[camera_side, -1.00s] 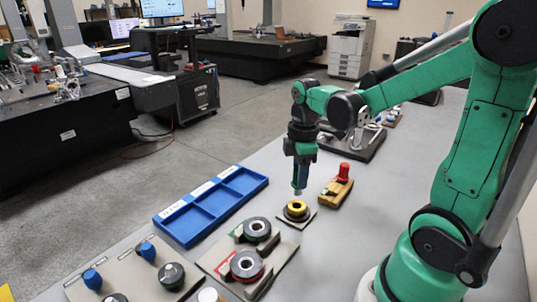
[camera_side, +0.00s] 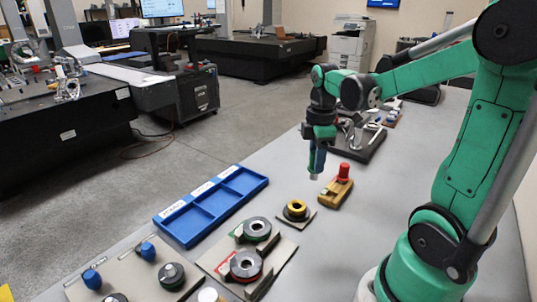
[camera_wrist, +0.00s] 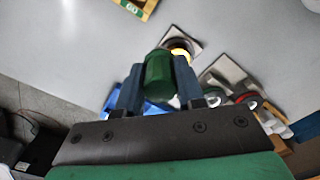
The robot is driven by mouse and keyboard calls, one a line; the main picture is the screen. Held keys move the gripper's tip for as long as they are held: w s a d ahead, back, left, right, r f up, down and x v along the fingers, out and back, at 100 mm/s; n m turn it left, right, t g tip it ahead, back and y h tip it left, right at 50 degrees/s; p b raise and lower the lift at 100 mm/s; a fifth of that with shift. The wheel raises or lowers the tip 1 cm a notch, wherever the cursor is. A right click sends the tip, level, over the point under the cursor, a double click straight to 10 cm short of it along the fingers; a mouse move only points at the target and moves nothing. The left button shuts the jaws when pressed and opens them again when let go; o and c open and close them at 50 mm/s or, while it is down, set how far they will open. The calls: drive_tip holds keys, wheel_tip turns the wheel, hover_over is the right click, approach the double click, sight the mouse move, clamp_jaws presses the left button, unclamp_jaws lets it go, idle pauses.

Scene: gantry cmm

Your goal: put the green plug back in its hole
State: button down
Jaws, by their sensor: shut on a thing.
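In the wrist view, the green plug (camera_wrist: 158,76) is held between the two fingers of my gripper (camera_wrist: 159,88). In the side view, my gripper (camera_side: 316,170) points down, above the table and near the wooden block (camera_side: 332,197). A pale tip shows below the fingers there. The block carries an upright red plug (camera_side: 343,172); its nearer end has a small green mark. In the wrist view, only part of the block (camera_wrist: 146,10) shows at the top edge, with a green label. The hole itself is not clearly seen.
A yellow ring on a small plate (camera_side: 296,210) sits in front of the block. Left of it is a blue tray (camera_side: 190,232) with compartments. Nearer are a plate with two ring gauges (camera_side: 270,267) and a board with blue-knobbed plugs (camera_side: 125,282). A dark stand (camera_side: 368,150) is behind.

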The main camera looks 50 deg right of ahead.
drive_tip(key=s+d, duration=0.3)
drive_tip(key=d, duration=0.2)
drive_tip(key=shift+w+d+f, duration=0.1)
drive_tip(key=shift+w+f, duration=0.05)
drive_tip(key=shift+f, duration=2.85)
drive_tip(key=shift+f, duration=1.05)
drive_tip(key=shift+c, duration=0.3)
unclamp_jaws()
drive_tip(key=shift+r, duration=0.1)
wheel_tip(320, 180, up, 7)
